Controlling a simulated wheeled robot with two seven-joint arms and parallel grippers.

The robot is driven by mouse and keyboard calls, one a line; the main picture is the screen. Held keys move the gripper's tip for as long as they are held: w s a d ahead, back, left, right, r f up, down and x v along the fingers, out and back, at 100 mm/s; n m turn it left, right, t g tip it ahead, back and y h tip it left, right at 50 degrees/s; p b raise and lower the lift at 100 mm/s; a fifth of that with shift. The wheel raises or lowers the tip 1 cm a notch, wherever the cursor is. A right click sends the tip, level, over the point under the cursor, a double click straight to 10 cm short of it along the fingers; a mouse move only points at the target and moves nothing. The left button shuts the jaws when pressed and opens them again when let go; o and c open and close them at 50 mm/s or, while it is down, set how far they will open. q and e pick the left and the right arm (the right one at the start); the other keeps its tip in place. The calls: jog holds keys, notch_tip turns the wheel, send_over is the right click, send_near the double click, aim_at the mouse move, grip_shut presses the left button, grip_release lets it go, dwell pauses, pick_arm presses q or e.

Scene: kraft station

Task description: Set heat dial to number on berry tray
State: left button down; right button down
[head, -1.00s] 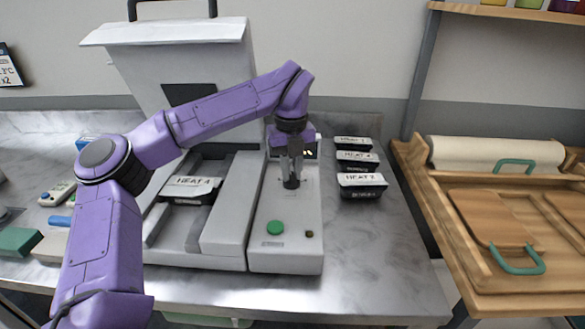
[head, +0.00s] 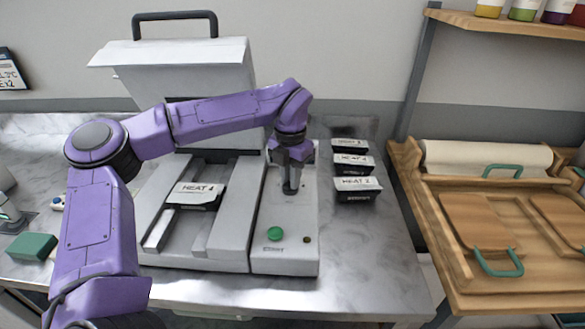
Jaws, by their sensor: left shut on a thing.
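The heat dial (head: 289,187) is a dark knob on the sealer's light grey control panel (head: 271,219). My left gripper (head: 289,181) points down over it with its fingers shut on it. The dial's markings are hidden by the gripper. The berry tray (head: 197,193) sits in the machine's slot left of the panel. Its white label reads HEAT and a digit that looks like 4, hard to be sure of. My right gripper is not in view.
Several dark trays with HEAT labels (head: 355,185) stand in a row right of the machine. A green button (head: 275,233) is on the panel's front. The raised lid (head: 180,70) stands behind the slot. A wooden station (head: 470,215) is at the right. The front right counter is clear.

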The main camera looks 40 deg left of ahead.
pick_arm(q)
jog(key=m+p, duration=0.2)
jog(key=m, duration=0.1)
jog(key=shift+r+p, duration=0.35)
jog(key=shift+p, duration=0.05)
jog(key=shift+w+f+m+p, duration=0.1)
jog(key=shift+f+m+p, duration=0.05)
jog(key=shift+m+p, duration=1)
jog(key=c, duration=1.1)
grip_release()
jog(key=shift+f, duration=0.1)
jog(key=shift+o, duration=0.2)
jog(key=shift+r, duration=0.2)
notch_tip(320, 180, up, 10)
jog(key=b, duration=0.2)
